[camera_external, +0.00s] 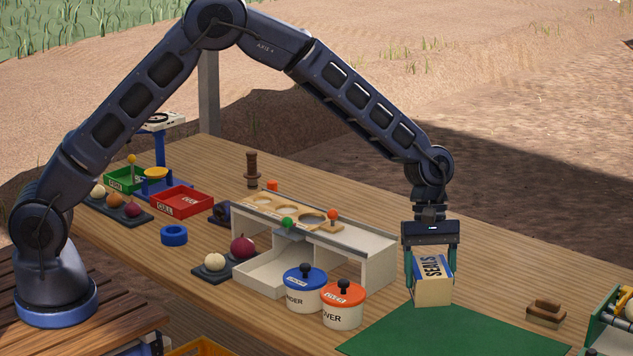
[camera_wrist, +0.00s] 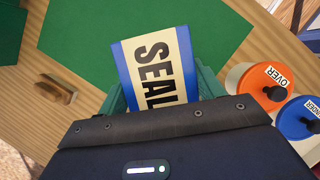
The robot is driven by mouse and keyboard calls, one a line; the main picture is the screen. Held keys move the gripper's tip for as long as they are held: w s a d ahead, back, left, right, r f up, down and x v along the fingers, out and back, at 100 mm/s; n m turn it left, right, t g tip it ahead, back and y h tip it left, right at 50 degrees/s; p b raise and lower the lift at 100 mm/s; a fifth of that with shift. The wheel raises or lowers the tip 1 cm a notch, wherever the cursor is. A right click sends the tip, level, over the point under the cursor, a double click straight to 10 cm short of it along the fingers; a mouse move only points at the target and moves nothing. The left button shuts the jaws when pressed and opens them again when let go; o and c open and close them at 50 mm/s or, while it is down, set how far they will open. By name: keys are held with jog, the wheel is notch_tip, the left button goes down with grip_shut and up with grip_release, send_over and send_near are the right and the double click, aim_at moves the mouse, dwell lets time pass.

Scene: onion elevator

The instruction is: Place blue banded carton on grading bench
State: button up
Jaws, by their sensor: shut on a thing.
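The blue banded carton is cream with blue edge bands and the word SEALS (camera_external: 433,288); it also shows in the wrist view (camera_wrist: 158,70). My gripper (camera_external: 431,275) is shut on the carton, with a green finger on each side of it. The carton hangs roughly upright at the back edge of the green mat (camera_external: 450,335). I cannot tell whether its bottom touches the surface. The grading bench is not labelled; the wooden table (camera_external: 370,205) bears all these things.
An orange-lidded OVER pot (camera_external: 342,310) and a blue-lidded UNDER pot (camera_external: 304,292) stand left of the carton. Behind them is a white sizing stand (camera_external: 380,262). A wooden brush (camera_external: 546,313) lies to the right, near a green crate (camera_external: 605,325). The green mat is clear.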

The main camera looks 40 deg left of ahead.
jog(key=shift+f, duration=4.2)
jog(key=shift+f, duration=0.1)
jog(key=o, duration=1.2)
